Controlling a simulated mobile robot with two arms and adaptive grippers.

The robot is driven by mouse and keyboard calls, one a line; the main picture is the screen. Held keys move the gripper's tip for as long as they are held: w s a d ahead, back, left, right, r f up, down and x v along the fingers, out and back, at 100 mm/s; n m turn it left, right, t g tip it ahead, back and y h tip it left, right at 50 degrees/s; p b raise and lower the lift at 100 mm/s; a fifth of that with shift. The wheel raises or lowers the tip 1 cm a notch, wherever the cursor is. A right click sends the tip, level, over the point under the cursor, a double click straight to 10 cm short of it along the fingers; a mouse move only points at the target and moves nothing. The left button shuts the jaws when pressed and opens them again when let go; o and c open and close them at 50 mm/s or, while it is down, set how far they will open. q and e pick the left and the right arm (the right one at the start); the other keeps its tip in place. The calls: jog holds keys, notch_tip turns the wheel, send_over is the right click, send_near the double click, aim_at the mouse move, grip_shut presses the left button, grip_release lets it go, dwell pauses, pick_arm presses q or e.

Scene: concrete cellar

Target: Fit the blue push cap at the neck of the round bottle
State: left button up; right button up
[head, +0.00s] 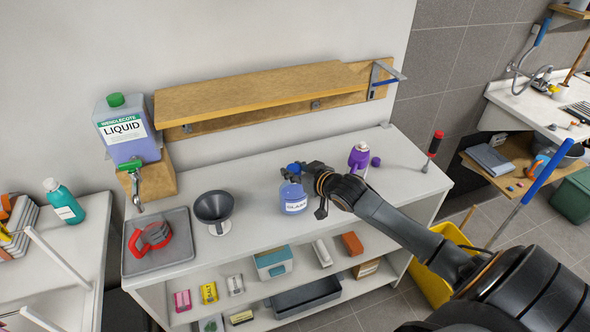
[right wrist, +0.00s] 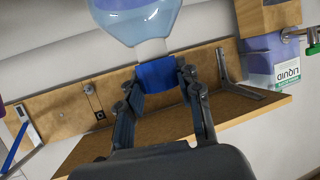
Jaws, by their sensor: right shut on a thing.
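The round bottle (head: 293,197) stands upright on the white bench, holding bluish liquid and wearing a white label. My right gripper (head: 300,171) is at its top, with the arm coming in from the right. In the right wrist view, where the scene is upside down, my right gripper (right wrist: 160,82) is shut on the blue push cap (right wrist: 157,73). The cap meets the neck of the round bottle (right wrist: 140,15) and is roughly in line with it. I cannot tell how far it is pressed on. The cap (head: 293,168) also shows in the head view. My left gripper is out of view.
A wooden shelf (head: 260,92) runs along the wall behind.

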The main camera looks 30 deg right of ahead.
jog(key=shift+s+f+b, duration=0.1)
jog(key=shift+f+b, duration=0.4)
jog(key=shift+f, duration=0.55)
jog(key=o, duration=0.8)
jog(key=shift+o, duration=0.2)
jog(key=shift+r, duration=0.1)
jog(key=v, duration=1.1)
jog(key=shift+s, duration=0.4)
